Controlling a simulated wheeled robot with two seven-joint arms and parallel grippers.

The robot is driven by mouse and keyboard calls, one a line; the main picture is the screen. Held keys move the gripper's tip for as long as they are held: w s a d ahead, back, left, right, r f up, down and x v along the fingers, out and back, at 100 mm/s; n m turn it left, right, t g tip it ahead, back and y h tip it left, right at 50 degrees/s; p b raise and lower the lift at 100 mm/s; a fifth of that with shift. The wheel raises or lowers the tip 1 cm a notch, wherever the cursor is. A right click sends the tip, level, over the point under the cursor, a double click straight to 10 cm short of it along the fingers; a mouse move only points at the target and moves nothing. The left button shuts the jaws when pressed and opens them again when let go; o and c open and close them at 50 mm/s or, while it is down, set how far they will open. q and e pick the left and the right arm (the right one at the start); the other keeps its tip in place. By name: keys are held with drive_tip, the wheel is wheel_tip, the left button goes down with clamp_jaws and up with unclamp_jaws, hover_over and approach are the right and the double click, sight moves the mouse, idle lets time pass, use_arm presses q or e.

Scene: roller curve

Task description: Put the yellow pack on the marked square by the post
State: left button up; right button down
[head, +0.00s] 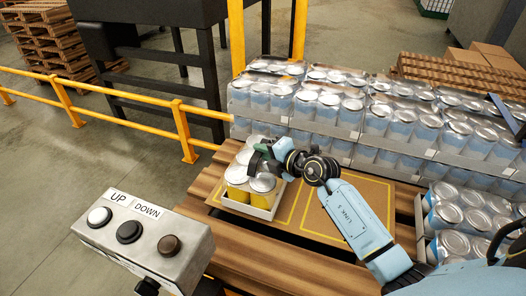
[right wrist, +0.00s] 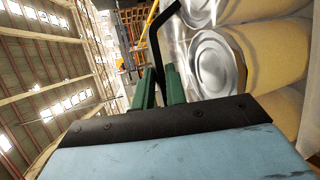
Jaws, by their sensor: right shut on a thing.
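The yellow pack (head: 250,208), a pale tray of silver-topped cans with yellow sides, is at the left end of the cardboard sheet (head: 370,190) on a wooden pallet. Yellow outlines (head: 310,215) are marked on the sheet, to the right of the pack. My right gripper (head: 262,158) reaches in from the right and is shut at the top of the pack. In the right wrist view its green fingers (right wrist: 160,88) are close together, with the yellow cans (right wrist: 270,55) beside them. Whether the pack is lifted is hard to tell. My left gripper is out of view.
Blue-sided can packs (head: 380,120) stand stacked behind the sheet, with more (head: 465,215) at the right. Yellow posts (head: 237,40) rise behind them. An UP/DOWN button box (head: 145,238) stands front left. A yellow rail (head: 180,130) crosses the left floor.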

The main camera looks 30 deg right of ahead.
drive_tip(key=shift+w+f, duration=0.1)
drive_tip(key=shift+f, duration=0.25)
idle(0.3)
drive_tip(key=c, duration=1.4)
unclamp_jaws()
drive_tip(key=shift+o, duration=0.3)
drive_tip(key=shift+f, duration=0.35)
drive_tip(key=p+v, duration=0.1)
drive_tip(key=v, duration=1.2)
drive_tip(key=shift+s+r, duration=0.25)
drive_tip(key=shift+s, duration=0.05)
